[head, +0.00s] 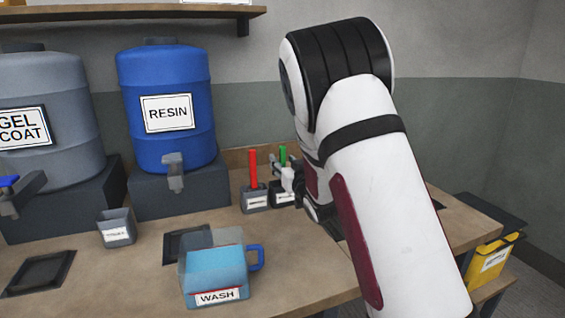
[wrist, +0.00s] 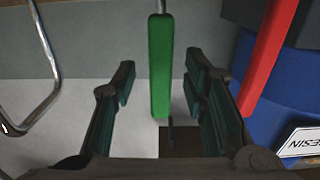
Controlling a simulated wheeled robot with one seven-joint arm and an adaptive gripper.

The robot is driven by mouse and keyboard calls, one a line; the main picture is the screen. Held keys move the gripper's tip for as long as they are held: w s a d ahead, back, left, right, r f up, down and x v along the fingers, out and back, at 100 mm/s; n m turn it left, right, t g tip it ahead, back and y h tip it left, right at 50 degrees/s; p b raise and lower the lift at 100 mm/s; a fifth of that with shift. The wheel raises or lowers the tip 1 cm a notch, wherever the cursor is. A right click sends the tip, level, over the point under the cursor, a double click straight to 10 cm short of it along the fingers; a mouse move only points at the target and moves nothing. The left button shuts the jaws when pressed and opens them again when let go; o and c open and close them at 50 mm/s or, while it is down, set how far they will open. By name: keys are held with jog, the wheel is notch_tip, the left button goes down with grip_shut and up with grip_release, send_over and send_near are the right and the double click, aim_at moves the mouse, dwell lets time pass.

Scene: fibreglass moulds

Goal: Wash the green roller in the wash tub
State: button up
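The green roller (head: 283,154) stands upright in a small dark holder (head: 283,194) at the back of the bench. In the wrist view its green handle (wrist: 160,62) is upright, with a metal rod at its top end. My gripper (head: 284,176) is beside the green roller, partly hidden behind my arm. In the wrist view my gripper (wrist: 160,82) is open, one finger on each side of the handle, with clear gaps on both sides. The roller's head is not clearly visible. The wash tub (head: 213,268), clear with blue liquid, a blue handle and a WASH label, stands at the front.
A red-handled tool (head: 253,168) stands in a holder (head: 255,200) just left of the green one; its red handle (wrist: 266,55) shows right in the wrist view. Blue resin (head: 165,105) and grey gel coat (head: 50,120) drums stand left. A small grey cup (head: 117,228) is nearby.

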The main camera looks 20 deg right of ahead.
jog(key=shift+w, duration=0.6)
grip_shut()
jog(key=shift+r+p, duration=2.4)
jog(key=shift+r, duration=3.2)
